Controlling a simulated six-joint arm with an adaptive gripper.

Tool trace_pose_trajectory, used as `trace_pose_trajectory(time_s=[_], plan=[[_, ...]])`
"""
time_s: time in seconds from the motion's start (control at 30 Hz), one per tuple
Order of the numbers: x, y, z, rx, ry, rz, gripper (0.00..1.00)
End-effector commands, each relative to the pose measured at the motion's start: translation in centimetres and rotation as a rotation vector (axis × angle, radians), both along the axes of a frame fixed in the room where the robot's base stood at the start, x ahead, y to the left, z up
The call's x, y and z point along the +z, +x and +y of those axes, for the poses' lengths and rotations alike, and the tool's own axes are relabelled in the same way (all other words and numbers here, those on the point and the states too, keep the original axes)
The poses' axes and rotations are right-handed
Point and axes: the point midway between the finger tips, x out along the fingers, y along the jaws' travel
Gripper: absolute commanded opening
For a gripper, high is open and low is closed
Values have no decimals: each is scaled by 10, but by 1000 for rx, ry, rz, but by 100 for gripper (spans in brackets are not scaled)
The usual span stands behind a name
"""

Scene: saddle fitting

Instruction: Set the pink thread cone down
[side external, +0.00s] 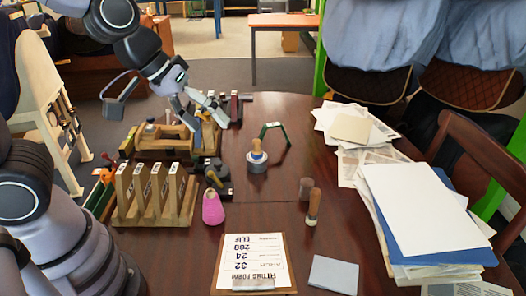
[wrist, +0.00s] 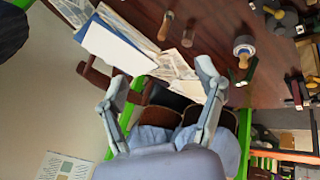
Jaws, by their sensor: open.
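The pink thread cone (side external: 212,207) stands upright on the dark wooden table (side external: 262,215), just right of the wooden rack. Nothing holds it. My gripper (side external: 207,108) is raised over the back part of the table, well behind and above the cone. Its jaws are open and empty. In the wrist view my gripper (wrist: 163,72) shows two spread fingers with nothing between them. I cannot make out the cone in the wrist view.
A wooden rack (side external: 153,207) with several upright slats stands left of the cone. A black tool (side external: 219,178) is close behind it. A round grey pot (side external: 257,164), wooden-handled tool (side external: 313,207), clipboard (side external: 252,262) and paper stack (side external: 420,215) lie rightward. Bare table separates them.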

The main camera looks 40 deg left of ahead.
Motion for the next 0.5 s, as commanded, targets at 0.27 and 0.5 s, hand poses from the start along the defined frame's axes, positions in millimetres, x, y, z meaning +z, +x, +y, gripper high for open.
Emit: trace_pose_trajectory(time_s=[0.27,0.5], plan=[[59,-86,88,-141,298,-68,69],[65,-115,110,-148,399,-49,69]])
